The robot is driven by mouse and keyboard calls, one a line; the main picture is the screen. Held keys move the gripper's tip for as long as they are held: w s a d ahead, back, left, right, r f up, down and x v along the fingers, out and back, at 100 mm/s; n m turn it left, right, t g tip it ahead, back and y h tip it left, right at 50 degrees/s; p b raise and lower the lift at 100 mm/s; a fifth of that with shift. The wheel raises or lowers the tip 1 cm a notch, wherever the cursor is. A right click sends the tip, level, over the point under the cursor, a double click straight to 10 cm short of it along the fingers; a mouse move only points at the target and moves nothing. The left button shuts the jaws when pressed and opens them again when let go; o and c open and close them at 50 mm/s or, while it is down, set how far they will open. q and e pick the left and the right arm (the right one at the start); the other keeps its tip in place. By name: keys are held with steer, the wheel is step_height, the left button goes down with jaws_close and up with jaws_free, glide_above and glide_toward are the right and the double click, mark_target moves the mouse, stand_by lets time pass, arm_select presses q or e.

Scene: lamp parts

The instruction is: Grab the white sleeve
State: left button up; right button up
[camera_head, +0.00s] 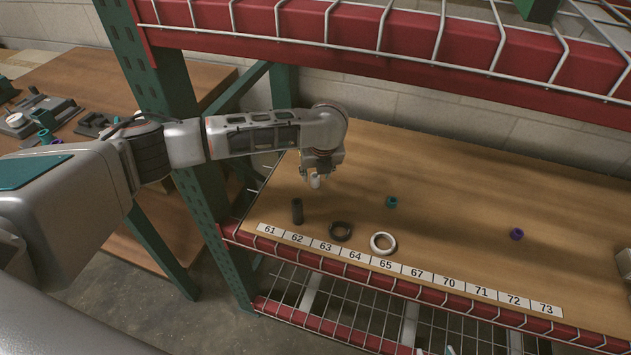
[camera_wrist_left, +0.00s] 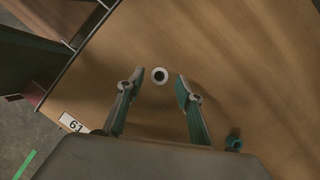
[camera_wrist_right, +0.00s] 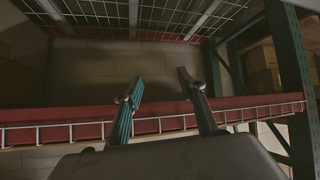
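The white sleeve (camera_head: 315,182) is a small upright tube on the wooden shelf, directly below my left gripper (camera_head: 320,172) in the head view. In the left wrist view the sleeve (camera_wrist_left: 160,69) is seen end-on as a white ring with a dark hole. It lies in line with the gap between the fingertips of my left gripper (camera_wrist_left: 156,84), which is open and empty, with space on both sides. The height between fingertips and sleeve is hard to tell. My right gripper (camera_wrist_right: 161,84) is open and empty, away from the sleeve, facing a red shelf beam.
A dark cylinder (camera_head: 297,211), black ring (camera_head: 340,231), white ring (camera_head: 383,243), teal sleeve (camera_head: 391,202) and purple sleeve (camera_head: 517,234) stand on the shelf behind the number strip (camera_head: 400,268). A green upright (camera_head: 160,60) and red upper beam (camera_head: 450,50) bound the opening.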

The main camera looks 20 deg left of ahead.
mark_target(315, 186)
arm_select(q)
steer(key=shift+x, duration=0.95)
steer(key=shift+a+f+b, duration=0.1)
steer(key=shift+f+b, duration=0.25)
steer(key=shift+f, duration=0.05)
steer(key=shift+w+f, duration=0.15)
steer(key=shift+w, duration=0.05)
steer(key=c, duration=0.9)
arm_select(e)
steer(key=shift+w+d+r+t, duration=0.2)
steer(key=shift+w+t, duration=0.1)
steer(key=shift+w, duration=0.35)
